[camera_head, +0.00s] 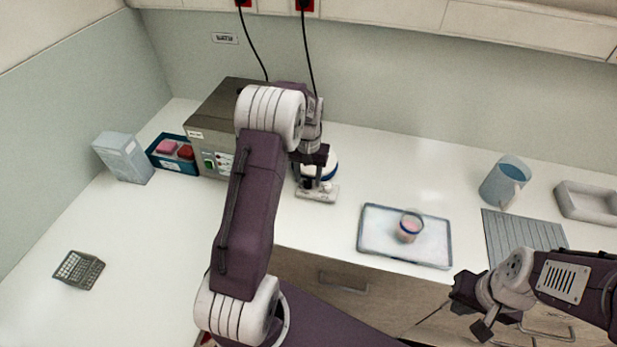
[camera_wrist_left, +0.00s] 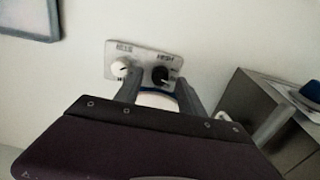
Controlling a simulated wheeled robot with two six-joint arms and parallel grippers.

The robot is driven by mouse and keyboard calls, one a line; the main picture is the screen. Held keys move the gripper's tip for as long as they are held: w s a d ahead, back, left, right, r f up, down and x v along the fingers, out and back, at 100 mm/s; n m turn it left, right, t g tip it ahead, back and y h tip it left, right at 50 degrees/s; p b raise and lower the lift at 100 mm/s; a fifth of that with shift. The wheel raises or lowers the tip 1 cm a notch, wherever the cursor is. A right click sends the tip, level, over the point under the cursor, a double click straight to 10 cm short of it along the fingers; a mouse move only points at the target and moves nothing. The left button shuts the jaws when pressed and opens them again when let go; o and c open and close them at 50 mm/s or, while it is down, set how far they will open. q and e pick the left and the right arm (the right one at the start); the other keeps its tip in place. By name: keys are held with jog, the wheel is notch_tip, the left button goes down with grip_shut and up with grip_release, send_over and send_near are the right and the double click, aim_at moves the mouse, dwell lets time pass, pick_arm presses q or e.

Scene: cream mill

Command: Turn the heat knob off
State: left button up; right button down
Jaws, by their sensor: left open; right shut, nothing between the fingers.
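A small stirrer-like device has a pale front panel (camera_head: 316,195) with a black knob (camera_head: 307,183) and a white knob (camera_head: 326,186). In the left wrist view the white knob (camera_wrist_left: 120,68) is on the left and the black knob (camera_wrist_left: 161,76) on the right, each under a printed label too blurred to read surely. My left gripper (camera_head: 314,168) is open above the device. In the wrist view its fingertips (camera_wrist_left: 157,90) point toward the panel near the black knob; contact cannot be told. A white, blue-rimmed part (camera_wrist_left: 157,99) shows between the fingers. My right gripper (camera_head: 470,303) is shut and empty.
A steel box (camera_head: 214,125) stands left of the device, with a blue bin (camera_head: 160,162) beyond it. A tray (camera_head: 375,245) holding a small cup (camera_head: 409,227) lies to the right. A blue jug (camera_head: 503,184) stands further right. Black cables hang behind the left arm.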

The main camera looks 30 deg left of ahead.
pick_arm(q)
jog(key=shift+s+f, duration=0.1)
jog(key=shift+f, duration=0.35)
grip_shut()
jog(key=shift+n, duration=0.3)
jog(key=n+p, duration=0.1)
jog(key=n, duration=0.2)
jog(key=shift+r+p, duration=0.1)
jog(key=shift+p, duration=0.2)
jog(key=n+p, duration=0.1)
jog(key=n, duration=0.4)
jog(key=shift+n, duration=0.3)
